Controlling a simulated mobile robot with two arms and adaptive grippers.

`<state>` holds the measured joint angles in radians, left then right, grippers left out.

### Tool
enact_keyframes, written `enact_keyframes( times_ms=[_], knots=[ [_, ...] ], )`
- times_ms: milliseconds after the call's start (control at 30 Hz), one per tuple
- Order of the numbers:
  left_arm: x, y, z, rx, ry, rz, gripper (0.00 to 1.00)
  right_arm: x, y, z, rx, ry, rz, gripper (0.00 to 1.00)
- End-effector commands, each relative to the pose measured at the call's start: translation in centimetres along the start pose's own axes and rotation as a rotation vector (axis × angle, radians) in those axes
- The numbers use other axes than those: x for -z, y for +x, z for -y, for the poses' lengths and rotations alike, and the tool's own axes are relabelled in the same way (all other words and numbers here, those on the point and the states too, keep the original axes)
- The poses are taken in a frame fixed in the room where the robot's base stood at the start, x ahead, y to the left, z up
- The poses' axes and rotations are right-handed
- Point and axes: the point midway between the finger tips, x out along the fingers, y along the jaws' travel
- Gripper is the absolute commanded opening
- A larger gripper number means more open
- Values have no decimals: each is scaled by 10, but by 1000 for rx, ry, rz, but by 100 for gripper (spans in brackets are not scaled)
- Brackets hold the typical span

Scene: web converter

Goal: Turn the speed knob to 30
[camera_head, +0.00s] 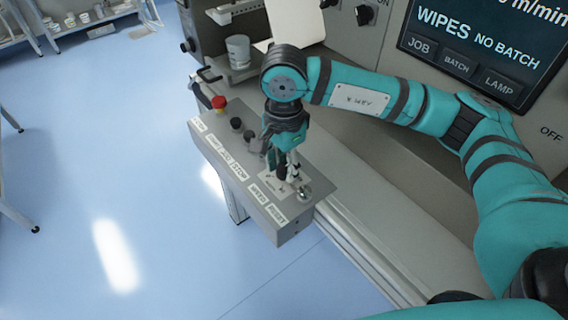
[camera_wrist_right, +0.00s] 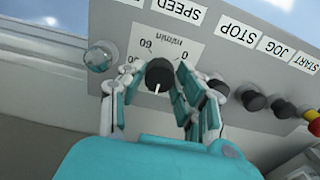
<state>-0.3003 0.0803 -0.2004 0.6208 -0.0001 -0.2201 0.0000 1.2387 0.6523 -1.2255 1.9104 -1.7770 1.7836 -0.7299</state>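The speed knob (camera_wrist_right: 160,75) is a round black knob with a white pointer line. It sits on a pale scale plate marked m/min, under the SPEED label (camera_wrist_right: 175,10), which reads upside down in the right wrist view. The pointer line faces the bottom of that view, towards my palm. My right gripper (camera_wrist_right: 156,78) is open, with fingers on both sides of the knob; the right-hand fingers look close to it, but contact is unclear. In the head view my right gripper (camera_head: 287,174) hangs over the panel and largely hides the knob. My left gripper is out of view.
The grey control box (camera_head: 300,226) also carries a red stop button (camera_head: 219,103), several black buttons (camera_head: 236,124) and a shiny round button (camera_head: 304,192) close to my fingers. A display screen (camera_head: 490,45) stands at the upper right. Blue floor (camera_head: 100,180) lies open at left.

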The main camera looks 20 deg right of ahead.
Motion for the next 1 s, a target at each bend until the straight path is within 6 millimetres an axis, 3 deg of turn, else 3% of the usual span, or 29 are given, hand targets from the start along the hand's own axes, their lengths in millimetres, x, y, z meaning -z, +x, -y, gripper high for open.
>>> enact_keyframes(
  times_ms=[167, 533, 1000],
  knots=[
    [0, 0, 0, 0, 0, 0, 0, 0, 0, 0, 1, 1, 0, 55],
    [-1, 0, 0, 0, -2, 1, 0, 0, -9, 1, 2, 1, -1, 55],
    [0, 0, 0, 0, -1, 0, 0, 0, -100, 1, 4, 1, -1, 55]
  ],
)
